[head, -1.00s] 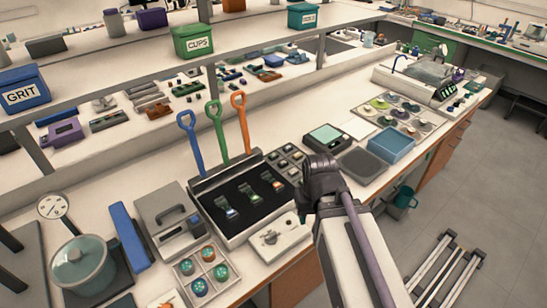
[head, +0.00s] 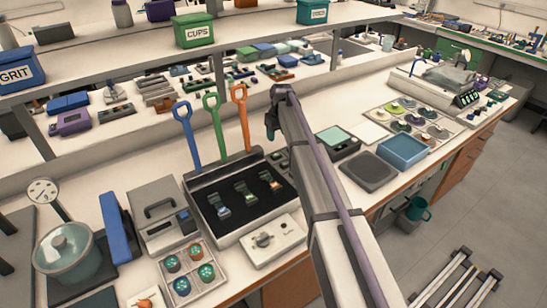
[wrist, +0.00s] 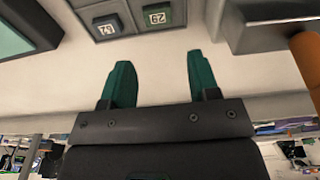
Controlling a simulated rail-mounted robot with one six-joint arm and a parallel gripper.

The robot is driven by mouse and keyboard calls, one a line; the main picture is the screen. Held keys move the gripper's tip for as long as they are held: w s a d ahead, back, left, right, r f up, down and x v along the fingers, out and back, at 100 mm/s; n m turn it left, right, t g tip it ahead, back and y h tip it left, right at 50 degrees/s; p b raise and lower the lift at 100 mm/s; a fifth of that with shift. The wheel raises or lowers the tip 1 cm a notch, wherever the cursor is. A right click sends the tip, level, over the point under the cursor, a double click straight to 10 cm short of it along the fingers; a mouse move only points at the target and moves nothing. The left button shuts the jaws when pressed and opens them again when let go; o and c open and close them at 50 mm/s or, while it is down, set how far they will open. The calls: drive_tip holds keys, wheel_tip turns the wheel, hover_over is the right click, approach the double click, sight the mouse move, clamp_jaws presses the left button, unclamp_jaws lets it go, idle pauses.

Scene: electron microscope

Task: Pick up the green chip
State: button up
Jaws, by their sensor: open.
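A green square tile (wrist: 165,15) with a pale label, which looks like the green chip, sits in a grey compartment tray (wrist: 130,28) at the top of the wrist view. A grey labelled tile (wrist: 107,25) lies beside it. My gripper (wrist: 160,72) is open and empty, its two teal fingers apart below the tiles in the picture and not touching them. In the head view my gripper (head: 270,132) is near the back of the bench, just right of the orange handle. The small compartment tray (head: 281,161) is mostly hidden by my arm there.
Blue, green and orange handles (head: 239,105) stand upright behind a black-lined tray (head: 275,205), close left of my gripper. A mint-topped box (head: 338,140), dark pad (head: 368,171) and blue tray (head: 403,151) lie right. A shelf edge (head: 150,62) runs behind.

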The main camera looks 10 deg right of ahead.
sight(276, 154)
drive_tip(key=f+b, duration=0.7)
drive_tip(key=w+f+b, duration=0.1)
drive_tip(key=f+b, duration=0.2)
drive_tip(key=f, duration=0.1)
drive_tip(key=shift+a+f+b, duration=0.1)
drive_tip(key=shift+b, duration=0.25)
drive_tip(key=shift+r, duration=0.25)
drive_tip(key=c, duration=0.7)
wheel_tip(276, 154, up, 10)
drive_tip(key=p, duration=1)
